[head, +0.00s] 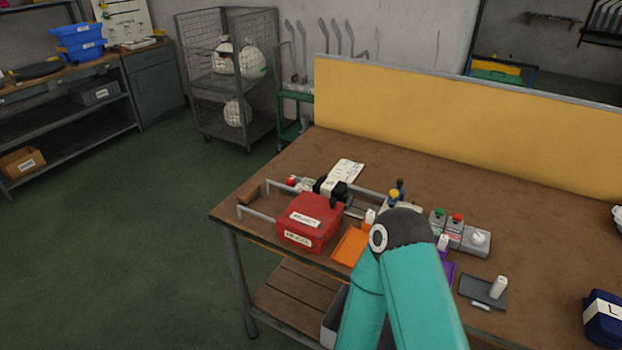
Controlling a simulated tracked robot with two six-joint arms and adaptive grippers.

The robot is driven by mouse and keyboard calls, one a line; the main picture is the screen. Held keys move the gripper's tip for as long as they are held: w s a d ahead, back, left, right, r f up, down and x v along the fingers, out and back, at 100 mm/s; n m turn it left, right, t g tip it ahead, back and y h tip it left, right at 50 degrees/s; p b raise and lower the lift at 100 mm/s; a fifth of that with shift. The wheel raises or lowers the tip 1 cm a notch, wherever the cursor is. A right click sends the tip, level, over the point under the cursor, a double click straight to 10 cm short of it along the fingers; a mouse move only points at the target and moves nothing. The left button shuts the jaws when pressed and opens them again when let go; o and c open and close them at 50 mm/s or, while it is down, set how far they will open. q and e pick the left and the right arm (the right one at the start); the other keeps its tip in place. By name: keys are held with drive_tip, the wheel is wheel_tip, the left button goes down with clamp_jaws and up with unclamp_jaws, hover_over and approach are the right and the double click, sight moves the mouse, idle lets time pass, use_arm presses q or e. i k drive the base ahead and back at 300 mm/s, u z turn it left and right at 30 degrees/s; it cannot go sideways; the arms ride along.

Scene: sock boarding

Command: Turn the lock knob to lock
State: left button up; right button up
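A grey box (474,240) with a pale round knob (478,238) on its top sits on the workbench, right of centre. This looks like the lock knob; its turn position is too small to read. Left of it stand two small grey units, one with a green button (437,212) and one with a red button (457,217). A teal arm of mine rises from the bottom edge, bends at a dark joint and covers part of the bench left of the knob. Neither gripper shows; nothing of mine visibly touches the knob.
A red lidded case (311,222) and an orange tray (350,246) lie left of the arm. A dark plate (482,291) with a white upright piece is in front of the knob. A navy bin (604,319) is at right. A yellow panel (460,120) backs the bench (545,260).

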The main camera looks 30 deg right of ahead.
sight(290, 181)
drive_tip(key=z, duration=1)
drive_tip(key=k, duration=1)
drive_tip(key=u, duration=0.75)
drive_tip(key=i, duration=1)
